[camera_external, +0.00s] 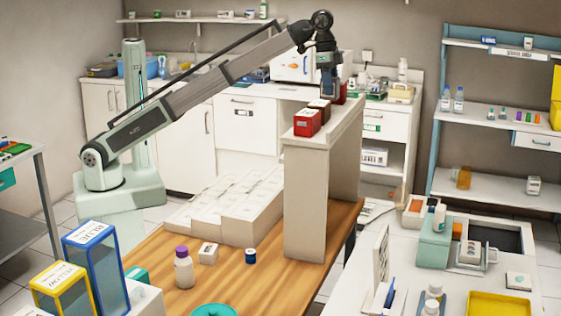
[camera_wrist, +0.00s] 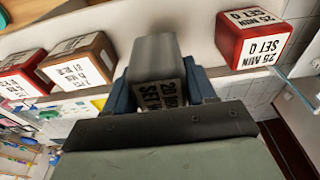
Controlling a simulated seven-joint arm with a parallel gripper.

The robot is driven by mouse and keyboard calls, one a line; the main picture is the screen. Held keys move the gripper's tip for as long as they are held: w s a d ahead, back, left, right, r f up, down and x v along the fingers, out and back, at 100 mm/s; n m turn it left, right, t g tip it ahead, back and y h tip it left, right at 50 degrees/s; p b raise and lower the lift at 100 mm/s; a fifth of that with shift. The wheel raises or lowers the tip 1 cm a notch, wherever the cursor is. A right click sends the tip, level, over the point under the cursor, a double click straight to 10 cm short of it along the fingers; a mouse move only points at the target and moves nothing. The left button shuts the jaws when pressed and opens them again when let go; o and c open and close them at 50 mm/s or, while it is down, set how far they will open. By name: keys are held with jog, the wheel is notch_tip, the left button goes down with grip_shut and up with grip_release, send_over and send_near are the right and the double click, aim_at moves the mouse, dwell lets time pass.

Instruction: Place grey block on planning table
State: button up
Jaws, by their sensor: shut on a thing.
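The grey block (camera_wrist: 155,58) is between my gripper's fingers in the wrist view, with a printed white label on its lower side. My gripper (camera_wrist: 160,88) is shut on it. In the external view my gripper (camera_external: 328,92) points down over the top of a tall white stand (camera_external: 305,200), level with a row of blocks; the grey block is not clearly visible there. I cannot tell whether it touches the stand. A wooden table (camera_external: 225,272) is under the stand; no label shows which surface is the planning table.
A red block (camera_external: 307,122) and a brown block (camera_external: 320,107) sit on the stand in front of my gripper. Another red block (camera_wrist: 250,38) is on its other side. A purple-capped bottle (camera_external: 184,270), white box (camera_external: 208,253) and blue spool (camera_external: 251,256) occupy the wooden table.

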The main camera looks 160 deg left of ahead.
aim_at(330, 97)
jog(key=shift+f, duration=2)
jog(key=shift+f, duration=0.15)
jog(key=o, duration=1.1)
jog(key=shift+s+d+r, duration=0.1)
jog(key=shift+d+r, duration=0.05)
jog(key=shift+r, duration=1.15)
jog(key=shift+s+d+r, duration=0.1)
jog(key=shift+s+r, duration=0.05)
jog(key=shift+r, duration=1.15)
jog(key=shift+s+d+r, duration=0.1)
jog(key=shift+d+r, duration=0.05)
jog(key=shift+r, duration=1.15)
